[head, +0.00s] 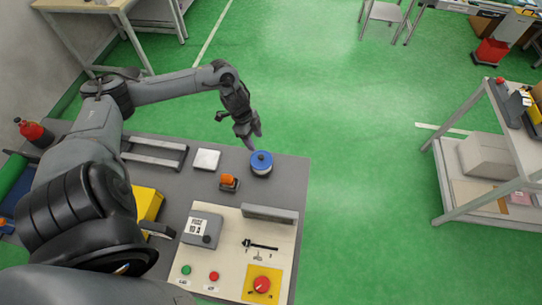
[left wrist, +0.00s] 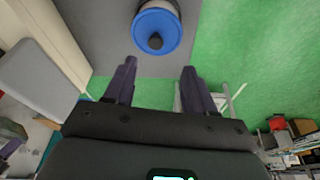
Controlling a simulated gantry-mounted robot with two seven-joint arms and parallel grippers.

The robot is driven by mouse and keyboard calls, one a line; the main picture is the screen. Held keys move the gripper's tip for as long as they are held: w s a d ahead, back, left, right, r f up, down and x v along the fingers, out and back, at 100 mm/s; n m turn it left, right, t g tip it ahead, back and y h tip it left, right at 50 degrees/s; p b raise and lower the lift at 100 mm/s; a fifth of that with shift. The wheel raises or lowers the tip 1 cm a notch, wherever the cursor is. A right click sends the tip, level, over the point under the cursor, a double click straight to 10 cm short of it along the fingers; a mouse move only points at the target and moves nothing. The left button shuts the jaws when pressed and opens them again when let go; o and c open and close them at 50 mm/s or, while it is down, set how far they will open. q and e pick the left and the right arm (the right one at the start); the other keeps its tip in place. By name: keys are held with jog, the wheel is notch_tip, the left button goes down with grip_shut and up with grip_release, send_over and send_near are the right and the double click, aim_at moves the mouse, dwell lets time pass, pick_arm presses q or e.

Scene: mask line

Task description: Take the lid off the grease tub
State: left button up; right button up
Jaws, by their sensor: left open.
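The grease tub (head: 261,170) stands near the far right corner of the grey table. Its round blue lid (head: 262,157) with a dark knob is on top. The lid shows from above at the top of the left wrist view (left wrist: 167,20). My left gripper (head: 252,140) is above and just beyond the tub in the head view, pointing down. In the left wrist view the gripper (left wrist: 160,72) is open, its two fingers apart with nothing between them; the lid lies ahead of the fingertips. My right gripper is in neither view.
On the table (head: 285,190) are an orange item (head: 229,181), a white square block (head: 206,159), and a control panel (head: 215,265) with buttons and a red knob. A yellow box (head: 149,203) is partly behind my arm. Green floor (head: 370,220) lies open to the right.

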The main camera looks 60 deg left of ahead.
aim_at(261, 156)
pick_arm(q)
jog(key=shift+x, duration=1.25)
jog(key=shift+s+d+x, duration=0.1)
jog(key=shift+d+x, duration=0.05)
jog(key=shift+x, duration=1.45)
jog(key=shift+s+d+x, duration=0.15)
jog(key=shift+x, duration=1.4)
jog(key=shift+c, duration=0.2)
grip_shut()
